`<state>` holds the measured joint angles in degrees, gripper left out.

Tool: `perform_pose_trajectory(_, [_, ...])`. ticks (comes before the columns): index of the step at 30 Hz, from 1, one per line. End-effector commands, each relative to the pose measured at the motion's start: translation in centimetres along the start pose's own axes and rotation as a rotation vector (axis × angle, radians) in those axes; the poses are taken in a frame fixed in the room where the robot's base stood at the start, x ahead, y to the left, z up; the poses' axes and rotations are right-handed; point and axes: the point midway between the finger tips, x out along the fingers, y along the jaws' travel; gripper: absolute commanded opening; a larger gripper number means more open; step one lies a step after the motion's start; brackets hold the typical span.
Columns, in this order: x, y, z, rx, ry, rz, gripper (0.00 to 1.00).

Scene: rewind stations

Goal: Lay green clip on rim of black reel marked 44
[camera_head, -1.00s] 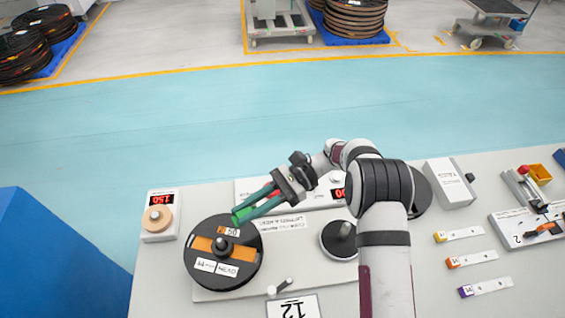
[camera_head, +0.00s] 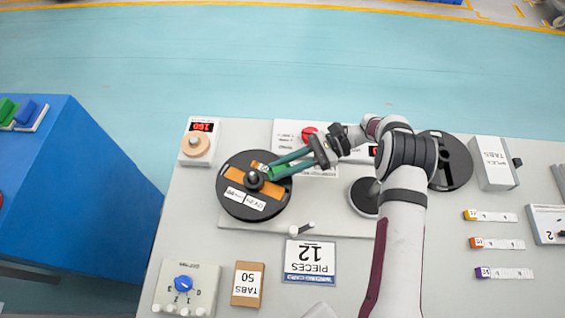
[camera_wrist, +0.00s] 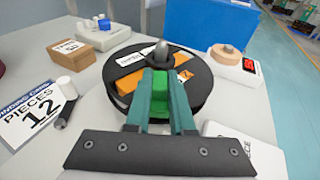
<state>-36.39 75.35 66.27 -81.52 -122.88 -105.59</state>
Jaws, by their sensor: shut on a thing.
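My gripper (camera_head: 269,169) has long teal fingers and is shut on a green clip (camera_head: 278,171). In the wrist view, the clip (camera_wrist: 159,88) lies between the fingers (camera_wrist: 160,82), partly hidden by them. The fingertips are over a black reel (camera_head: 233,203) with an orange band, white labels and a dark central knob. They point at the knob, close beside it. I cannot tell whether the clip touches the reel. In the wrist view, the reel (camera_wrist: 204,97) is partly hidden by my fingers. I cannot read a 44 on it.
A second black reel (camera_head: 458,172) stands right, partly behind my arm. A box with a red display (camera_head: 194,146) sits beyond the near reel. A plate reading 12 (camera_head: 310,262), a brown box (camera_head: 247,285) and a dial box (camera_head: 187,287) lie in front. A blue cabinet (camera_head: 90,150) stands left.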

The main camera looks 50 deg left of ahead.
Motion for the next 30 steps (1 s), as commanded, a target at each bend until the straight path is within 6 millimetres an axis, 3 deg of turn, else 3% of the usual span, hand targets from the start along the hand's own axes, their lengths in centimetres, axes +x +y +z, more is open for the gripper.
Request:
perform_pose_trajectory(3, [0.0, 0.0, 0.0, 0.000, 0.000, 0.000, 0.00])
perform_pose_trajectory(4, [0.0, 0.0, 0.0, 0.000, 0.000, 0.000, 0.23])
perform_pose_trajectory(10, [0.0, 0.0, 0.0, 0.000, 0.000, 0.000, 0.56])
perform_pose_trajectory(19, [-0.5, -0.1, 0.0, -0.001, 0.000, -0.002, 0.56])
perform_pose_trajectory(27, [-6.0, -0.1, 0.0, -0.003, 0.000, -0.003, 0.56])
perform_pose_trajectory(30, [-7.2, 0.0, 0.0, -0.001, 0.000, -0.001, 0.56])
